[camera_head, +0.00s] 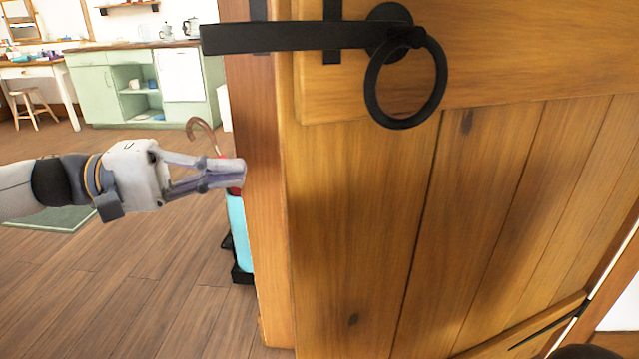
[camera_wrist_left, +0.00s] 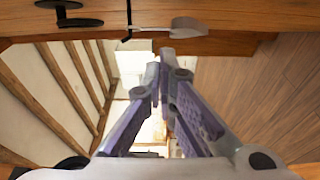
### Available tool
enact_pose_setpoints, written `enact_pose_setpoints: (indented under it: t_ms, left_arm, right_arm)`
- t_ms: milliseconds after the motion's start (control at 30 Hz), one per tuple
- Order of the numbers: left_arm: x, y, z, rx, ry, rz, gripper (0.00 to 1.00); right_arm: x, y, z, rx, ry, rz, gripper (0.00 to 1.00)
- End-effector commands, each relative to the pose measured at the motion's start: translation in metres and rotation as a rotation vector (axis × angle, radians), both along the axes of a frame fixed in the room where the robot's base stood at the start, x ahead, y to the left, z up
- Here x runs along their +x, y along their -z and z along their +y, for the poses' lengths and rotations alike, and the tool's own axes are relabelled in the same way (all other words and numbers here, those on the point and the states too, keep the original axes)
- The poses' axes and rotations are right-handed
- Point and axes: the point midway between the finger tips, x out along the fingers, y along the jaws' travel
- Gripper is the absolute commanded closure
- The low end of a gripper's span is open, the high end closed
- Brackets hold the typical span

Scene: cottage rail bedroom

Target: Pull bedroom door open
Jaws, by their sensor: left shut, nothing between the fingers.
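The bedroom door (camera_head: 400,200) is brown planked wood and fills the middle and right of the head view. It stands ajar, with a room visible past its left edge. A black ring handle (camera_head: 405,82) hangs high on its face, beside a black latch bar (camera_head: 290,37) reaching past the edge. My left gripper (camera_head: 240,173) is shut and empty beside the door's left edge, below the latch bar. Its tips overlap that edge in the picture; contact is unclear. In the left wrist view, the closed fingers (camera_wrist_left: 165,58) point toward the wooden edge at the top. My right gripper is not visible.
Past the edge are a green kitchen cabinet (camera_head: 100,92), a stool (camera_head: 33,108) and a desk (camera_head: 38,70). A light-blue stand with a curved handle (camera_head: 240,235) is partly hidden behind the door edge. Wooden floor (camera_head: 130,280) is clear at lower left.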

Motion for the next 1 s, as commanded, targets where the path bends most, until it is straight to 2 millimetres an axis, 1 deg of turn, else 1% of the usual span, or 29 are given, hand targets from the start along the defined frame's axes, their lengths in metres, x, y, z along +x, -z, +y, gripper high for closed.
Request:
enact_pose_setpoints:
  t_ms: [100,400,500,633,767,1000]
  left_arm:
    - [0.004,0.0,-0.026,0.0,0.007,0.002,1.0]
    - [0.017,0.001,-0.09,0.0,0.005,0.003,1.0]
    - [-0.001,-0.001,-0.095,0.0,0.003,0.004,1.0]
    - [-0.014,0.0,-0.101,-0.001,0.004,0.003,1.0]
    - [-0.019,0.001,-0.103,0.0,0.002,0.004,1.0]
    - [-0.019,0.001,-0.103,0.001,0.002,0.004,1.0]
  right_arm:
    - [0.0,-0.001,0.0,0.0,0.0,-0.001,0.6]
    - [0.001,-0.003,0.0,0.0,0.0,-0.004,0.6]
    - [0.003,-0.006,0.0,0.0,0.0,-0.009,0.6]
    - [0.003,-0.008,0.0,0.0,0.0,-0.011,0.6]
    - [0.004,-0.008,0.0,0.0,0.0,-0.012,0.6]
    - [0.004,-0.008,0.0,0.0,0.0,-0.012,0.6]
